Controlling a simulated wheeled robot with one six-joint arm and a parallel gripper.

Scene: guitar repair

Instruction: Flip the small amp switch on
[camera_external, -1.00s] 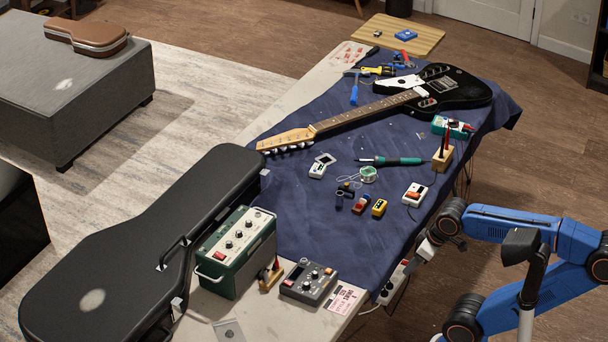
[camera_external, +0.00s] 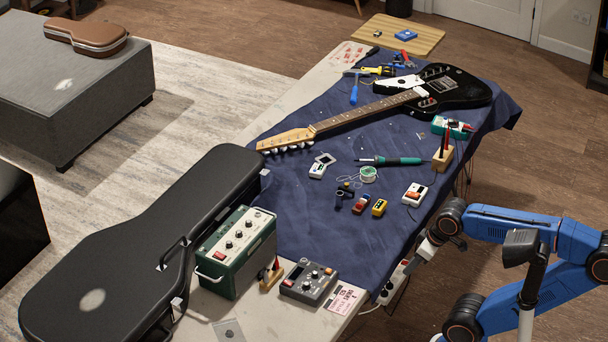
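The small amp (camera_external: 236,252) is a green box with a cream control panel and a carry handle. It stands upright at the near end of the table, beside the black guitar case. Its top panel has several knobs and a red switch (camera_external: 221,256) at the near left corner; whether the switch is on or off is too small to tell. My gripper (camera_external: 418,257) is at the right edge of the table, near a white power strip (camera_external: 390,288), well to the right of the amp. Its fingers are too small and dark to tell open from shut.
A black guitar case (camera_external: 110,250) lies left of the amp. A grey pedal (camera_external: 308,282) and a small wooden holder (camera_external: 271,275) stand to its right. A black guitar (camera_external: 440,88), a soldering iron (camera_external: 395,161) and small pedals lie on the blue cloth (camera_external: 290,205). Cables hang at the right edge.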

